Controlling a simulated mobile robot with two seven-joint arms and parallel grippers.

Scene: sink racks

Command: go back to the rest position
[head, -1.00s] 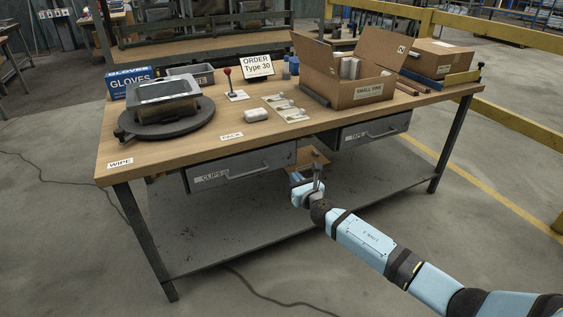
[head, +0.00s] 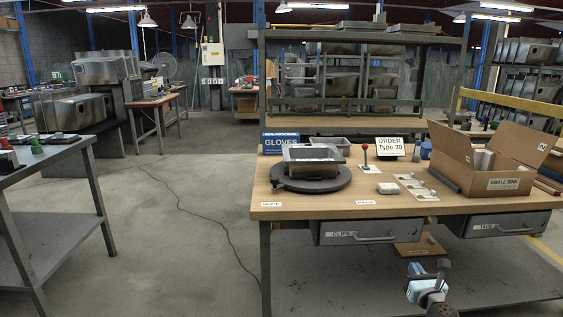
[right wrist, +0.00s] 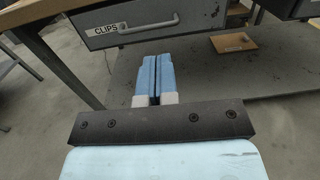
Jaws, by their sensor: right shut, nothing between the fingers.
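My right gripper (head: 428,268) shows at the bottom of the head view, in front of the workbench (head: 300,206) and below its top. In the right wrist view its two blue fingers (right wrist: 153,80) are pressed together with nothing between them. Beyond the fingertips are the CLIPS drawer (right wrist: 150,22) and the lower shelf (right wrist: 200,68). The gripper is apart from the drawer, which is closed or nearly so. My left gripper is in no view.
The bench bears a sink on a dark turntable (head: 311,182), a gloves box (head: 280,143), a red-knobbed lever (head: 366,160) and an open carton (head: 500,160). A brown cardboard piece (head: 420,247) lies under the drawers.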

